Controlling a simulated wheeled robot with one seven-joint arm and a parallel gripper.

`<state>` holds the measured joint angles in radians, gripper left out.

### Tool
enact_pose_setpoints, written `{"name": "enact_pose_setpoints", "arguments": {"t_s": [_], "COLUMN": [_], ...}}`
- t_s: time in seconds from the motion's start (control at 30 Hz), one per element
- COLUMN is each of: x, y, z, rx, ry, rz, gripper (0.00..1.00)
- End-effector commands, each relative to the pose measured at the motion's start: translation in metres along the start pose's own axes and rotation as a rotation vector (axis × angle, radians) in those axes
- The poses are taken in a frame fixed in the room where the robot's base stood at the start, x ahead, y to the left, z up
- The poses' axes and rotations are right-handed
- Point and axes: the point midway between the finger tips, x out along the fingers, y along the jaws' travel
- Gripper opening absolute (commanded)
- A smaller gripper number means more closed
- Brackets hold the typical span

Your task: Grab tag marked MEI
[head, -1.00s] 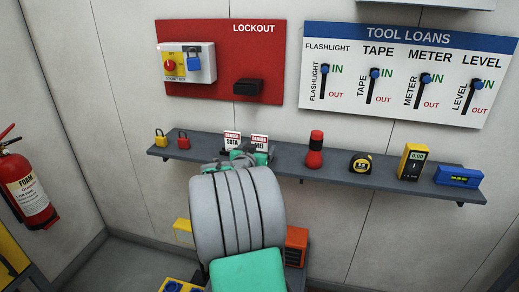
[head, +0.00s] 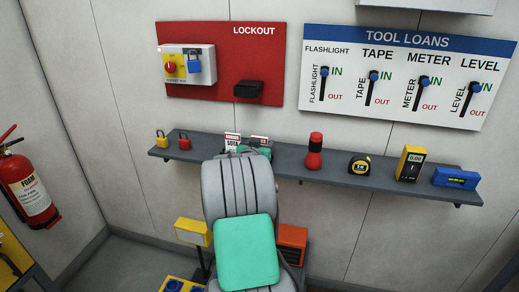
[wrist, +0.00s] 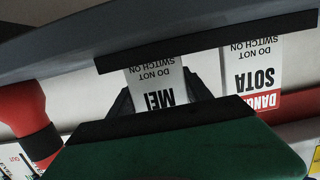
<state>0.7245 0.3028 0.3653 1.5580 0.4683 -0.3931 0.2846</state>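The MEI tag (wrist: 160,88) is a white card with black lettering, upside down in the wrist view. In the head view the MEI tag (head: 260,139) stands on the wall shelf, mostly hidden by my gripper. The SOTA tag (wrist: 254,76) is beside it, and also shows in the head view (head: 233,142). My gripper (wrist: 157,95) is at the MEI tag, with its dark fingers apart, one on either side of the card. I see no clear contact between fingers and card. The card's red header is hidden behind the gripper.
The shelf (head: 335,174) also holds a yellow padlock (head: 161,141), red padlock (head: 184,143), red flashlight (head: 314,152), tape measure (head: 360,165), meter (head: 410,163) and blue level (head: 456,179). The lockout board (head: 221,90) hangs above. A dark bar (wrist: 200,42) crosses near the tags.

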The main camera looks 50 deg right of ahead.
Motion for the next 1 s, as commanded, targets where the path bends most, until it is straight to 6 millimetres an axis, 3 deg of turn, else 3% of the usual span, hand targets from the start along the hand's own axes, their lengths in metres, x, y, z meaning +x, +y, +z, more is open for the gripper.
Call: {"name": "enact_pose_setpoints", "arguments": {"t_s": [0.5, 0.77, 1.0], "x": [0.000, -0.001, -0.006], "y": [0.000, 0.000, 0.000], "z": [0.000, -0.002, -0.031], "rx": [0.000, 0.000, 0.003], "ry": [0.000, 0.001, 0.005], "rz": [0.000, 0.000, 0.001], "gripper": [0.15, 0.15, 0.15]}}
